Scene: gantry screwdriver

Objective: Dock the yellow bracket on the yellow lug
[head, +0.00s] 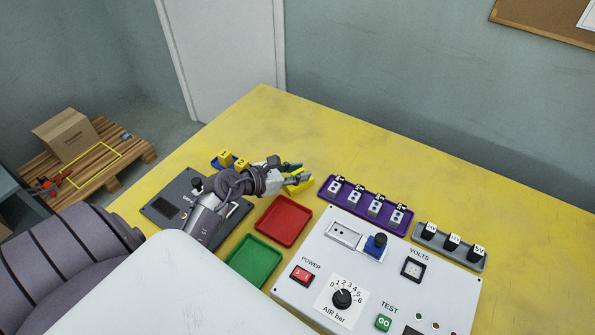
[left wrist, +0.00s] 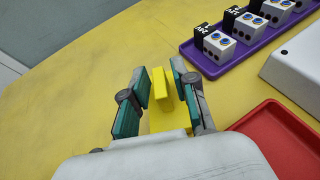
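A yellow piece with an upright tab and a wider base shows in the left wrist view (left wrist: 160,88) and, partly hidden, in the head view (head: 299,186). I cannot tell whether it is the bracket or the lug. My left gripper (head: 296,173) is over it, left of the purple rack. In the left wrist view, the left gripper's teal-padded fingers (left wrist: 160,92) stand on either side of the tab, with gaps showing; it is open. Two yellow blocks marked 1 (head: 225,157) and 2 (head: 241,164) sit in a blue holder behind the arm. My right gripper is not in view.
A red tray (head: 283,221) and a green tray (head: 254,261) lie near the gripper. A purple rack (head: 360,205) of white connector blocks, a grey rack (head: 448,246) and a white control panel (head: 390,278) stand to the right. The yellow table's far part (head: 300,125) is clear.

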